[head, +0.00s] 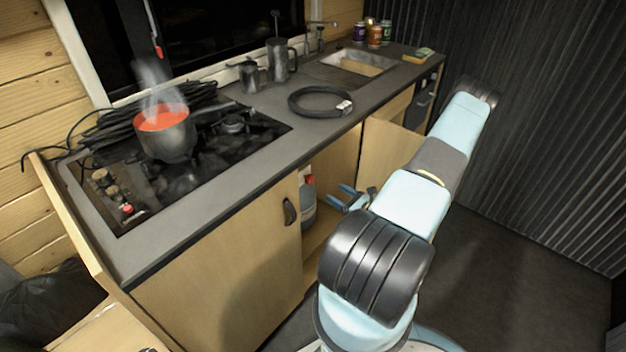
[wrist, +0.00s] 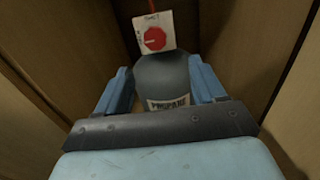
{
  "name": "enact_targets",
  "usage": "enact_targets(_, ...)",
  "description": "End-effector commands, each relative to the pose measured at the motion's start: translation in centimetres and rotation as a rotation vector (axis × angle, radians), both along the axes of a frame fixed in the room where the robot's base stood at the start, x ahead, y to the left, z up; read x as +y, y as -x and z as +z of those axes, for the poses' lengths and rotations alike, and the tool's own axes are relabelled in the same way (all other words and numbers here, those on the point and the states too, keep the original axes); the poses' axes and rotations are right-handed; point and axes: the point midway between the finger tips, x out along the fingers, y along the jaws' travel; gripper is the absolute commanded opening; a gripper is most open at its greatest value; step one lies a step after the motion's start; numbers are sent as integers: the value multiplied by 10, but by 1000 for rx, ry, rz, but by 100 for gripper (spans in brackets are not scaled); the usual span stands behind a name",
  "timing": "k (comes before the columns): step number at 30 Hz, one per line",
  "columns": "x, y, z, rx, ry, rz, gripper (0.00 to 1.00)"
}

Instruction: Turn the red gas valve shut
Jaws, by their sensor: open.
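The red valve (wrist: 154,38) is an octagonal knob with a pale bar across it, on a white plate with small dark lettering. In the head view a small red part (head: 310,180) shows inside the open cupboard, above a grey gas bottle (head: 308,210). In the wrist view the bottle (wrist: 165,75) has a printed label and sits below the plate. My gripper (wrist: 160,64) is open, its two blue fingers spread on either side of the bottle's top. My gripper also shows at the cupboard opening (head: 342,196).
Wooden cupboard walls (wrist: 240,45) stand close on both sides of my gripper. An open door (head: 390,155) is behind my arm. The floor at right is clear.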

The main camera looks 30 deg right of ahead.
Motion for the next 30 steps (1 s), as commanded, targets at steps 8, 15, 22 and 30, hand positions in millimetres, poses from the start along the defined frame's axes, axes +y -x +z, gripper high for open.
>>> enact_targets(8, 26, -50, 0, -2, -1, 20, 69)
enact_targets(15, 41, -88, 0, -1, 0, 22, 69)
enact_targets(22, 49, -111, 0, 0, 0, 22, 69)
enact_targets(30, 52, -118, 1, 0, -1, 21, 69)
